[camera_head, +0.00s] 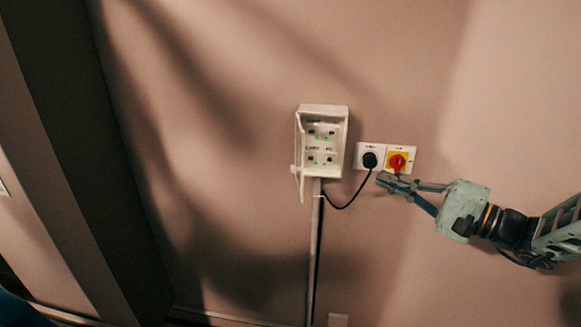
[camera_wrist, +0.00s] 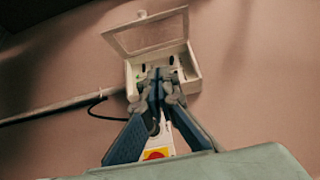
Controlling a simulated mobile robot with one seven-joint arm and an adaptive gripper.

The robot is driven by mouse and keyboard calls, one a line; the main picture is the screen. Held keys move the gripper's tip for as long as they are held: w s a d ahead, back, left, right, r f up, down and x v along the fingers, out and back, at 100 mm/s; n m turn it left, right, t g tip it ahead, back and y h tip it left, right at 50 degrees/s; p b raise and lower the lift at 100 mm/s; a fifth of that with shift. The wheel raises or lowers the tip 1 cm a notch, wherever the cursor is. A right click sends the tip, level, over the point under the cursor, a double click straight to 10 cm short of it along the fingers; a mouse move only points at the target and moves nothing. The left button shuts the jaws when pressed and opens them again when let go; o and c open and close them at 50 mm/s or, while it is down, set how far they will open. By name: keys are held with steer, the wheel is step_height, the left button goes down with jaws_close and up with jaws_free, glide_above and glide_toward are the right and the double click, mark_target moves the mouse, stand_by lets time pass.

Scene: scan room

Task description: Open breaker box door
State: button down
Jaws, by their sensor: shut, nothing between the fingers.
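The white breaker box (camera_head: 323,110) is fixed to the wall in the middle of the head view. Its door (camera_head: 297,154) stands swung open on the left side, seen nearly edge-on, and the switches inside show. In the wrist view the breaker box (camera_wrist: 191,77) is beyond my fingers, and its door (camera_wrist: 146,32) is a framed clear panel standing away from the box. My gripper (camera_head: 381,180) is to the lower right of the box, apart from the door. It is shut and empty. The fingers (camera_wrist: 159,80) hide part of the box in the wrist view.
A black plug (camera_head: 370,160) sits in a white socket plate right of the box, its cable looping left. A red rotary switch on a yellow plate (camera_head: 397,161) is just above my gripper. A conduit (camera_head: 314,250) runs down the wall. A dark doorway is at left.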

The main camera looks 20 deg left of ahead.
steer(key=a+f+p, duration=0.1)
steer(key=a+p, duration=0.2)
steer(key=a, duration=1.2)
steer(key=shift+s+a+n+g, duration=0.15)
steer(key=shift+n+g, duration=0.15)
steer(key=shift+g, duration=0.1)
steer(key=shift+f, duration=0.15)
